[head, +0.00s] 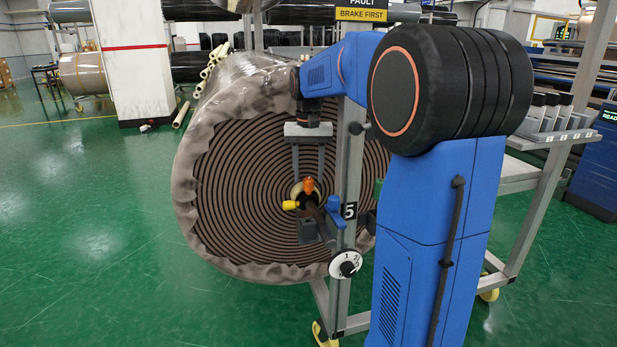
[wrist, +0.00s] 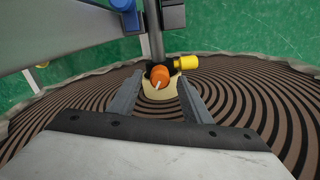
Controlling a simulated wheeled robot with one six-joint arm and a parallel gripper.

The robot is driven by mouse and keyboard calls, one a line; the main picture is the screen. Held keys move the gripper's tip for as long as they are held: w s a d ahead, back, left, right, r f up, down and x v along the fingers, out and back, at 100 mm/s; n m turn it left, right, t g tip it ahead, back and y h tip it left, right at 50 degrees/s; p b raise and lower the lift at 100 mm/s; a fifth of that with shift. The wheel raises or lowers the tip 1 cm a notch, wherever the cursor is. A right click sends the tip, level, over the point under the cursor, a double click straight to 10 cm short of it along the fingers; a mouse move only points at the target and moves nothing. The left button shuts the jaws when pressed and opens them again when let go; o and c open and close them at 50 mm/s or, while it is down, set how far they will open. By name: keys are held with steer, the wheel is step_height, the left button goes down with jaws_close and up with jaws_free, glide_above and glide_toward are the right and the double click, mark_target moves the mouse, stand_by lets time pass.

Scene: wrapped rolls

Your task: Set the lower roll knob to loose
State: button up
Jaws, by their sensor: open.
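An orange knob (head: 309,185) and a yellow knob (head: 290,205) sit at the core of the large wrapped roll (head: 240,200). In the wrist view the orange knob (wrist: 162,74) has a white pointer mark, and the yellow knob (wrist: 187,63) sticks out to its right. A white numbered dial with a black centre (head: 346,264) is lower on the grey post. Which of these is the lower roll knob I cannot tell. My gripper (head: 309,176) is open and points down above the orange knob. In the wrist view its fingers (wrist: 160,82) lie either side of it, apart from it.
The grey post (head: 350,165) with a "5" plate and a blue lever (head: 335,211) stands close to the right of the knobs. A yellow "BRAKE FIRST" sign (head: 361,15) hangs above. The green floor (head: 90,240) at left is largely clear.

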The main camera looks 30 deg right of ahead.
steer(key=shift+f, duration=0.7)
steer(key=c, duration=1)
steer(key=shift+c, duration=0.2)
steer(key=shift+n, duration=3.1)
steer(key=shift+r, duration=0.1)
steer(key=o, duration=1)
